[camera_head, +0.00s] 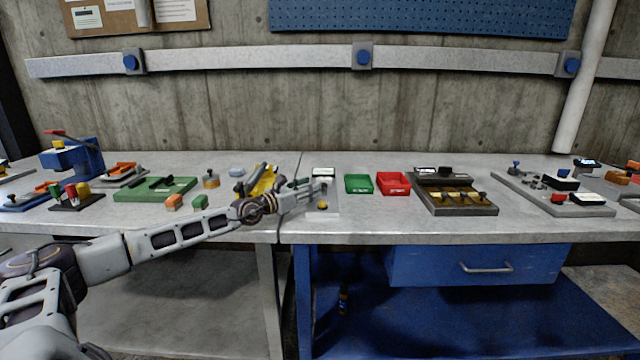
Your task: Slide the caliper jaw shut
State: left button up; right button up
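My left arm reaches in from the left across the bench, and my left gripper (322,189) is at its far end, low over a pale plate (323,213) near the bench's front edge. A small device with a light display (324,172) stands at the back of this plate. It looks like the caliper, but its jaw is too small and too covered by my gripper to make out. A small yellow knob (323,205) shows just in front of the gripper. The finger gap and any contact cannot be made out. My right gripper is not in view.
A green tray (359,184) and a red tray (393,184) stand just right of the plate. A yellow-and-black fixture (262,180) stands close behind my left wrist. A dark fixture (455,206) with brass parts is further right. Bare bench lies in front of the trays.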

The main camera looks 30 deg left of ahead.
aim_at(323, 186)
pick_arm(q)
jog(key=shift+w+p, duration=0.3)
jog(key=shift+w, duration=0.05)
jog(key=shift+w+d+p, duration=0.3)
jog(key=shift+w+p, duration=0.1)
jog(key=shift+w, duration=0.15)
jog(key=shift+w+d, duration=0.1)
jog(key=shift+w, duration=0.3)
jog(key=shift+w+d+p, duration=0.1)
jog(key=shift+w+p, duration=0.2)
jog(key=shift+w, duration=0.2)
jog(key=shift+w+d, duration=0.1)
jog(key=shift+w, duration=0.2)
jog(key=shift+w+d, duration=0.1)
jog(key=shift+w, duration=0.15)
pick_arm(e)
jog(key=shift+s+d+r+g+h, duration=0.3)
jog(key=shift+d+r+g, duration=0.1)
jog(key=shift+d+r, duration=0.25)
pick_arm(q)
grip_shut()
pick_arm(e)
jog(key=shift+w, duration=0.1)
